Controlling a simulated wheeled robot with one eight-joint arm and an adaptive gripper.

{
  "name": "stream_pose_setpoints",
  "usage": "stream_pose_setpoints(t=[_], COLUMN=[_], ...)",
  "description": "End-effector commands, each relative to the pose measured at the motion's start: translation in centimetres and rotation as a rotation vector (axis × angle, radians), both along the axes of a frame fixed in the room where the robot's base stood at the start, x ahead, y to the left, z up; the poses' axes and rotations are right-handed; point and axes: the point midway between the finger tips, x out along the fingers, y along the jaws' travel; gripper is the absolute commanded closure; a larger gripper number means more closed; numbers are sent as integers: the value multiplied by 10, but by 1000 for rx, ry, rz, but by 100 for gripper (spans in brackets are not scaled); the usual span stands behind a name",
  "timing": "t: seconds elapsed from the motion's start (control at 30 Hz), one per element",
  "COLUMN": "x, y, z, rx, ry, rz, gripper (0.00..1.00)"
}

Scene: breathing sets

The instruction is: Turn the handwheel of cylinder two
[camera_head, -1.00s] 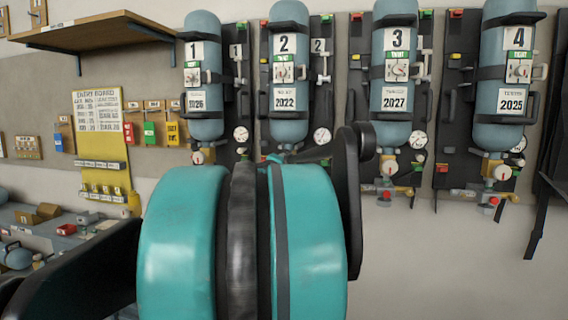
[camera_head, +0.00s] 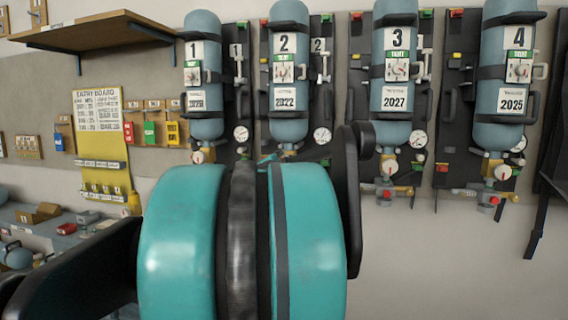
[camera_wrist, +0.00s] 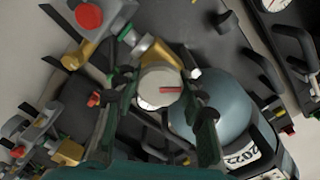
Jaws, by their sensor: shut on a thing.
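Cylinder two (camera_head: 289,125) is a blue-grey bottle on the wall, marked 2 and 2022. Its lower valve end is hidden behind my arm in the head view. In the wrist view the lower part of the cylinder (camera_wrist: 215,103) shows, with its 2022 label. The handwheel (camera_wrist: 160,86), a pale round knob with a red mark on its face, sits on a brass and grey fitting. My gripper (camera_wrist: 162,95) has its dark green fingers on either side of the handwheel and is shut on it. The exact finger contact is partly hidden.
Cylinder one (camera_head: 204,120), cylinder three (camera_head: 394,110) and cylinder four (camera_head: 505,110) hang alongside. A pressure gauge (camera_head: 322,135) is beside cylinder two. A red knob (camera_wrist: 88,16) on brass piping is close to my gripper. A wooden shelf (camera_head: 95,30) juts out at upper left.

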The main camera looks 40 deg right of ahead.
Motion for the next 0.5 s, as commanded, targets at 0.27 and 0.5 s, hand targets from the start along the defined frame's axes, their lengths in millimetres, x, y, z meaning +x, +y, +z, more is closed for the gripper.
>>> stream_pose_setpoints(t=[0.27,0.5], x=[0,-1], y=[0,0], z=[-1,-1], rx=[-169,-317], ry=[198,371], rz=[-2,-3], gripper=[88,88])
